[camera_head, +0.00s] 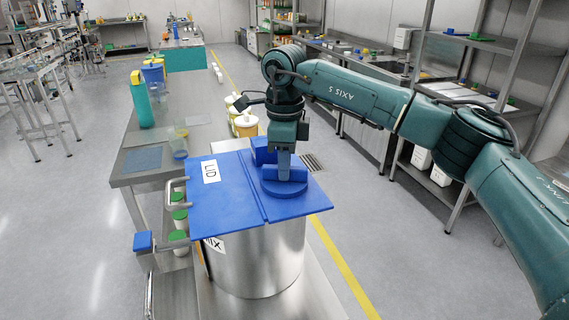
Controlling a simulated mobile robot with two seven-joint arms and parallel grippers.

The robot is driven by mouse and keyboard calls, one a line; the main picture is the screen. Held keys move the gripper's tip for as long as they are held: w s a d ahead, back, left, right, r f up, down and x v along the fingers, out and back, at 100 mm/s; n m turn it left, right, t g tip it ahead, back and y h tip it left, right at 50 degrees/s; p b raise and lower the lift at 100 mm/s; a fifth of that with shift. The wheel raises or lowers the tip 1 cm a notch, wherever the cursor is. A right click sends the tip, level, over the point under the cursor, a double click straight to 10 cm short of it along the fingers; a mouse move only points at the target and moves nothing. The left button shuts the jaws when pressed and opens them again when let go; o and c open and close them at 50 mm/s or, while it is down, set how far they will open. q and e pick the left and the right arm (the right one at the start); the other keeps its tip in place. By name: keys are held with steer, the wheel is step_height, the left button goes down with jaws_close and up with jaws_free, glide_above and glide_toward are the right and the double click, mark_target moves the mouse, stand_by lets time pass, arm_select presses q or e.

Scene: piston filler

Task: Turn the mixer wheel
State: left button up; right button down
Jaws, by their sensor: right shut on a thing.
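The blue mixer wheel (272,188) is a round disc with a raised bar across its top. It sits on the right part of the blue lid (222,212) of a steel vat (262,262). My right gripper (284,170) comes down from above and is shut on the wheel's raised bar. The fingers hide part of the bar. My left gripper is not in view.
A blue block (262,151) stands on the lid just behind the wheel. A metal handle (174,193) sticks out at the lid's left edge. A steel table (137,178) with bottles and containers stands behind left. Shelves line the right wall.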

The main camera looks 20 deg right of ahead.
steer(key=shift+m, duration=0.9)
steer(key=c, duration=1.4)
jaws_free()
steer(key=shift+o, duration=0.2)
step_height(320, 180, up, 13)
steer(key=shift+r+b, duration=0.15)
steer(key=shift+b, duration=0.25)
